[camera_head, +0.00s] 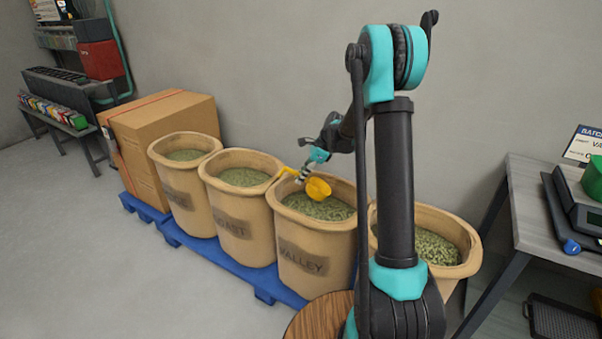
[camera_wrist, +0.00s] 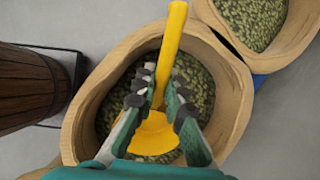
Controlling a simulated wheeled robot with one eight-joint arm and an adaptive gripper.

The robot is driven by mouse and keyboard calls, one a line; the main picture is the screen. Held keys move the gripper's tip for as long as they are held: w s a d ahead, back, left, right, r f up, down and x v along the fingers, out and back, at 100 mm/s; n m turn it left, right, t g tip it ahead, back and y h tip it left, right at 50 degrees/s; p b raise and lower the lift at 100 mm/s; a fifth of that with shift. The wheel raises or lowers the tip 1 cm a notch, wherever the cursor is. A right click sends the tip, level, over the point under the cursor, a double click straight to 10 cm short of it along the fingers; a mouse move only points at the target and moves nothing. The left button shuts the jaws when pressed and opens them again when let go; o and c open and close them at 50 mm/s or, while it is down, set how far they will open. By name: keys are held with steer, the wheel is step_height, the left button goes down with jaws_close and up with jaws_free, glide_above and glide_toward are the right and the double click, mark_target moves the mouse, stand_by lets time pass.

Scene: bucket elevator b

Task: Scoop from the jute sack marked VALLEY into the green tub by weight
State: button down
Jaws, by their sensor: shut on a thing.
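The jute sack marked VALLEY (camera_head: 304,262) stands open on a blue pallet, filled with greenish beans (camera_head: 318,207). My gripper (camera_head: 305,172) is above this sack's mouth, shut on a yellow scoop (camera_head: 318,188). In the wrist view the gripper (camera_wrist: 163,92) has its fingers on either side of the scoop handle (camera_wrist: 169,48), and the scoop's bowl (camera_wrist: 153,136) is over the beans. I cannot tell whether the bowl touches the beans or holds any. The green tub (camera_head: 592,178) is partly in view at the right edge, on a scale (camera_head: 581,212).
Other bean sacks stand to the left (camera_head: 240,222) and right (camera_head: 446,240) of VALLEY. A cardboard box (camera_head: 160,125) is behind the left sack. The scale's table (camera_head: 533,205) stands at right, with a display (camera_head: 584,145). A brown wooden barrel (camera_wrist: 30,88) is beside the sack.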

steer(key=shift+d+f+h, duration=0.3)
steer(key=shift+d+f, duration=1.25)
steer(key=shift+f, duration=2.45)
steer(key=shift+d+f+h, duration=0.3)
steer(key=shift+d+f, duration=1.2)
steer(key=shift+f, duration=2.45)
steer(key=shift+s+a+r, duration=0.1)
steer(key=shift+a+r, duration=0.15)
steer(key=shift+r, duration=2.35)
steer(key=shift+s+a+r, duration=0.1)
steer(key=shift+a+r, duration=0.1)
steer(key=shift+r, duration=2.4)
steer(key=shift+a+r, duration=0.25)
steer(key=shift+r, duration=2.35)
steer(key=shift+w+a+r+h, duration=0.1)
steer(key=shift+a+r+h, duration=0.15)
steer(key=shift+a+h, duration=0.45)
steer(key=shift+a+r+h, duration=0.3)
steer(key=shift+a+h, duration=0.3)
steer(key=shift+h, duration=0.1)
steer(key=shift+w+a+r+h, duration=0.1)
steer(key=shift+a+r+h, duration=0.15)
steer(key=shift+a+h, duration=0.45)
steer(key=shift+s, duration=0.1)
